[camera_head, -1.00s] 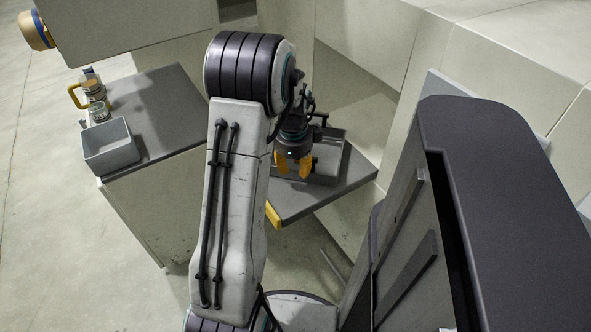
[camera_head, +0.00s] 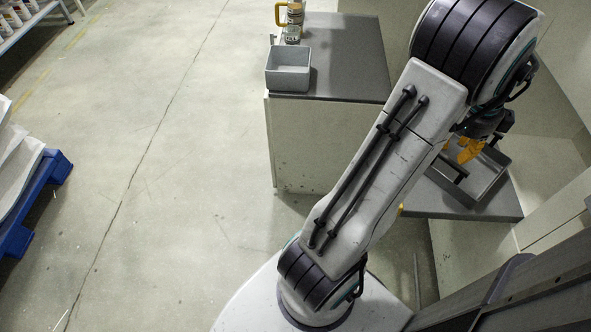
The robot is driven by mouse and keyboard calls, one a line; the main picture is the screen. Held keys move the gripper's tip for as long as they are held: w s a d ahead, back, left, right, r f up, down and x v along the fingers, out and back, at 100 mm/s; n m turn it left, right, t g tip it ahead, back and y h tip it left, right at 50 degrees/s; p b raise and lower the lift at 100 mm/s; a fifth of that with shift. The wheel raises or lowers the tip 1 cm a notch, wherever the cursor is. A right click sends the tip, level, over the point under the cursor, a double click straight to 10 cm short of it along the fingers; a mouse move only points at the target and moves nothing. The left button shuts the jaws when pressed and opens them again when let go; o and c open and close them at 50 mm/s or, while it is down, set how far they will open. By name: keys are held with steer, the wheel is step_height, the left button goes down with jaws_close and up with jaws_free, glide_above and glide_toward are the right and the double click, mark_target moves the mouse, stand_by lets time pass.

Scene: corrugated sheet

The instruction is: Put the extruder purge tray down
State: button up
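A shallow grey metal tray (camera_head: 489,186), which I take to be the extruder purge tray, sits on a low dark grey shelf (camera_head: 440,206) at the right. It looks level, with its base on the shelf. My gripper (camera_head: 458,149), with yellow fingers, points down at the tray's far left part. The fingers look spread, with no tray wall visible between them. My arm hides part of the fingers and the tray's left side, so I cannot tell whether they touch it.
A cabinet (camera_head: 345,65) left of the shelf carries a grey open bin (camera_head: 288,79) and a yellow-handled jar (camera_head: 295,14). A blue pallet (camera_head: 40,190) with white sheets stands at far left. Pale walls rise behind the shelf. The floor between pallet and cabinet is clear.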

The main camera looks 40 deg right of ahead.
steer(key=w+a+r+n+t, duration=0.1)
steer(key=w+a+r+n, duration=0.2)
steer(key=w+a+n, duration=0.7)
steer(key=w+a+r+n, duration=0.3)
steer(key=w+a+n, duration=0.4)
steer(key=w, duration=0.6)
steer(key=s+a+n+t+y, duration=0.1)
steer(key=s+a+n, duration=0.1)
steer(key=a+n, duration=1.8)
steer(key=shift+a, duration=2.45)
steer(key=shift+f, duration=0.1)
